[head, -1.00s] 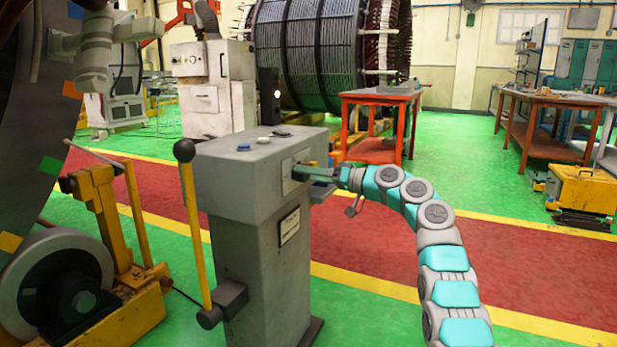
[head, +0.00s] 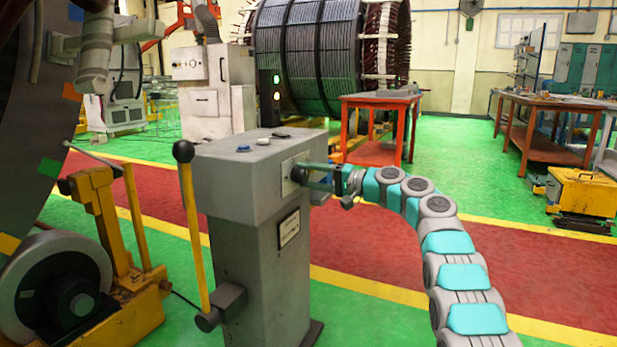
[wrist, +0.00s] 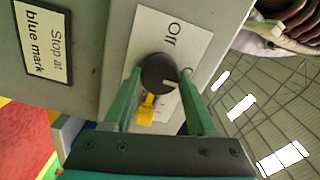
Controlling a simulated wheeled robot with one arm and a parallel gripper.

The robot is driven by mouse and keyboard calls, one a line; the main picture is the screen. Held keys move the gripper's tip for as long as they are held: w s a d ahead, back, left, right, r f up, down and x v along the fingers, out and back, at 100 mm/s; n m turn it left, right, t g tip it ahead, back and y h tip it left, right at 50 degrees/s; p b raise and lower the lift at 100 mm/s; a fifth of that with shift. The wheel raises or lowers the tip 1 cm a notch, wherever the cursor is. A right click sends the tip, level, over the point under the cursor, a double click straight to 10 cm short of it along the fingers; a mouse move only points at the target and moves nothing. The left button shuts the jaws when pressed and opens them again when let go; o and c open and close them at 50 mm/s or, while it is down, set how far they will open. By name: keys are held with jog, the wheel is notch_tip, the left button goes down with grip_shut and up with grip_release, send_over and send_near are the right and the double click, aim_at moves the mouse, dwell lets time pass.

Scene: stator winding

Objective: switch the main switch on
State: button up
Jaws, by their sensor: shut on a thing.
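My gripper (wrist: 160,80) is shut on the knob, one green finger on each side. In the head view my gripper (head: 312,176) reaches the plate from the right. A small yellow piece (wrist: 147,108) shows below the knob between the fingers.
A yellow lever with a black ball (head: 184,152) stands at the pedestal's left. Blue and black buttons (head: 263,141) are on its top. A dark signal lamp (head: 270,97) behind it shows a green light.

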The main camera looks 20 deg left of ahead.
jog(key=shift+f, duration=0.1)
dwell(0.4)
jog(key=o, duration=1.4)
jog(key=shift+c, duration=0.2)
jog(key=d+b, duration=0.3)
jog(key=d, duration=0.4)
jog(key=shift+s+d, duration=0.25)
jog(key=shift+d, duration=0.15)
